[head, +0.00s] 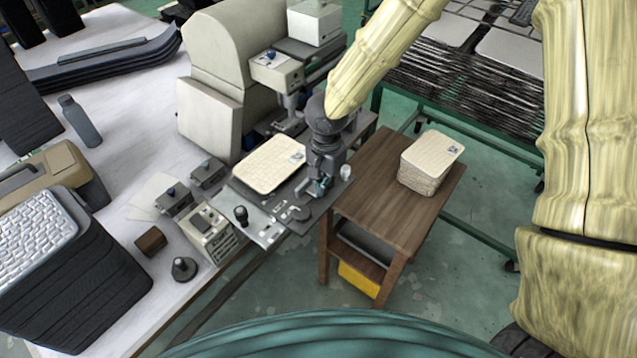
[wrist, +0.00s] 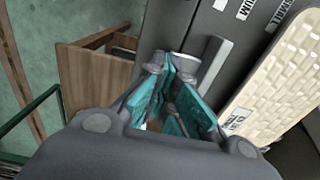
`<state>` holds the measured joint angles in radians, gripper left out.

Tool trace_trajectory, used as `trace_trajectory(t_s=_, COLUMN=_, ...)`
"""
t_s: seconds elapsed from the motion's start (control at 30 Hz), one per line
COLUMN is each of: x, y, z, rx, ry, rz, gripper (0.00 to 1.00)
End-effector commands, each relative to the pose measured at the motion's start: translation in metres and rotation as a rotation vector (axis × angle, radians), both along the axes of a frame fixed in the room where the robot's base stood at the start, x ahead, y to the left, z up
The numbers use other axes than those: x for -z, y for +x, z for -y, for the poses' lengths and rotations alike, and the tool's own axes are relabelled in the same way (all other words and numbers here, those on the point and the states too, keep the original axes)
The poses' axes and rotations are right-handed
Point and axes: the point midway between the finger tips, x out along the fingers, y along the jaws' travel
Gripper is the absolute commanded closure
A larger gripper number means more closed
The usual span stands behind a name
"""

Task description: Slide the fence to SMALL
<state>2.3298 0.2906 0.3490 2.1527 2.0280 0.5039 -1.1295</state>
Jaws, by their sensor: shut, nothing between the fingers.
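My gripper (head: 319,188) is at the near right edge of the machine's dark bed, with its teal fingers shut and empty. In the wrist view my gripper (wrist: 182,98) has its fingers close beside a raised grey bar (wrist: 216,62), which looks like the fence. I cannot tell whether they touch. A small pale piece (wrist: 186,62) shows just beyond the fingertips.
A wooden stand (head: 372,190) with a stack of cream panels (head: 430,165) is to the right. A black-knobbed lever (head: 241,214) and small control boxes (head: 210,231) are at the left. The machine's beige housing (head: 232,75) rises behind the bed.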

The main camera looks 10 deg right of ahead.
Motion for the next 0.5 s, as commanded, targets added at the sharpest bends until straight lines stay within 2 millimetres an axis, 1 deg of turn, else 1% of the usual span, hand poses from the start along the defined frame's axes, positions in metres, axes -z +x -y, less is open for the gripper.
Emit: trace_trajectory(t_s=0.5, x=-0.001, y=0.013, z=-0.010, rx=-0.001, ry=0.001, rz=0.001, gripper=1.00)
